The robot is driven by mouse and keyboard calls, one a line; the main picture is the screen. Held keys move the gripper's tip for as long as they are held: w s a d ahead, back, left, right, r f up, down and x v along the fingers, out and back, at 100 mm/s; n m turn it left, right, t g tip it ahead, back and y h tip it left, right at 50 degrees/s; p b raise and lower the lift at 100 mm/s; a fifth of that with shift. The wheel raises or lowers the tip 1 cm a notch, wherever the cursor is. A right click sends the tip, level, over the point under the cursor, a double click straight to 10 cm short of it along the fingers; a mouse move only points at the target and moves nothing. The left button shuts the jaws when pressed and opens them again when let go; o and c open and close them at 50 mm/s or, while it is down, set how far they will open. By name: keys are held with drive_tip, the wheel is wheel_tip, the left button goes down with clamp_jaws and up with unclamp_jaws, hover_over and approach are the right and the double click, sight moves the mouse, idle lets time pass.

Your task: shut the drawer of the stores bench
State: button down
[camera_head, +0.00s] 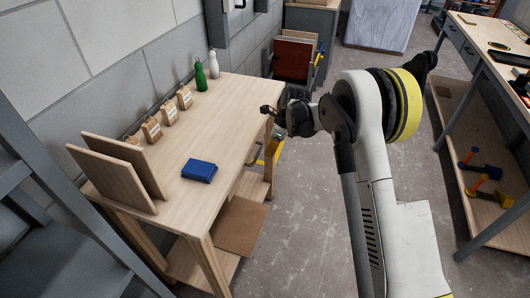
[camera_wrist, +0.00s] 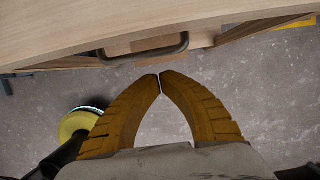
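The pale wooden bench (camera_head: 228,105) stands along the wall at the left of the head view. Its edge (camera_wrist: 150,22) crosses the top of the wrist view. Below that edge a dark bar handle (camera_wrist: 150,52) sticks out from a wooden front, taken to be the drawer's. How far the drawer stands open I cannot tell. My gripper (camera_wrist: 160,82) has its two yellow-brown fingers together at the tips, with nothing between them. The tips are close to the handle in the picture; contact is not clear. In the head view my gripper (camera_head: 276,142) is beside the bench's right edge, fingers partly hidden.
On the bench are a blue box (camera_head: 199,171), upright boards (camera_head: 110,178), several small wooden blocks, a green bottle (camera_head: 200,77) and a white bottle (camera_head: 213,64). Another bench (camera_head: 455,90) with drawers and tools stands at right. Grey floor (camera_head: 305,225) lies between.

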drive_tip(key=d+p+v, duration=0.1)
drive_tip(key=p+v, duration=0.2)
drive_tip(key=v, duration=0.8)
drive_tip(key=shift+s+p, duration=0.25)
drive_tip(key=shift+p, duration=0.15)
drive_tip(key=s+d+r+n+t+h, duration=0.1)
drive_tip(key=s+d+r+n+t, duration=0.35)
drive_tip(key=s+r+n, duration=0.85)
drive_tip(key=s+d+r+n, duration=0.1)
drive_tip(key=s+d+n, duration=0.1)
drive_tip(key=s, duration=0.5)
drive_tip(key=s+d+r+n+t+h, duration=0.1)
drive_tip(key=s+d+n, duration=0.1)
drive_tip(key=s+n, duration=0.2)
drive_tip(key=s+d+r+n+h, duration=0.1)
drive_tip(key=s+d+n, duration=0.1)
drive_tip(key=s, duration=0.9)
drive_tip(key=shift+d+r+n, duration=0.3)
drive_tip(key=shift+r+n, duration=0.05)
drive_tip(key=shift+n, duration=0.05)
